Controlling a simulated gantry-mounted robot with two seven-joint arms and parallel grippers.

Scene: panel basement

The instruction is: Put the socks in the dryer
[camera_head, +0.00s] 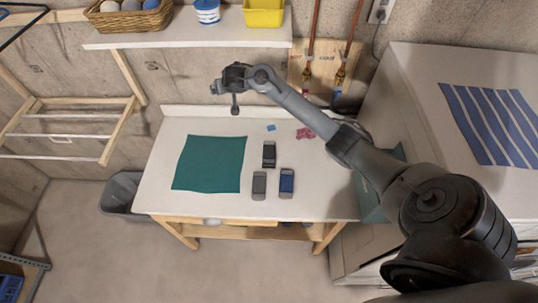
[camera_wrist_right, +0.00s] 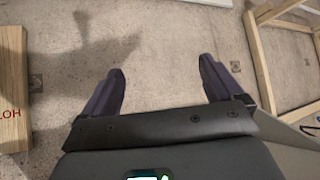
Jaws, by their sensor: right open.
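Three small folded bundles, which look like rolled socks, lie on the white table: a black one (camera_head: 269,154), a grey one (camera_head: 259,186) and a blue one (camera_head: 287,184). A white appliance (camera_head: 420,80), likely the dryer, stands at the right; its front is mostly hidden by my right arm. My right gripper (camera_head: 235,107) hangs above the back edge of the table, away from the bundles. In the right wrist view its two fingers (camera_wrist_right: 160,80) are apart with nothing between them, facing the concrete wall. My left gripper is out of view.
A teal cloth (camera_head: 210,164), a pink crumpled item (camera_head: 305,133) and a small blue piece (camera_head: 271,128) lie on the table (camera_head: 200,209). A wall shelf (camera_head: 190,35) carries a basket (camera_head: 128,17) and yellow tub (camera_head: 263,13).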

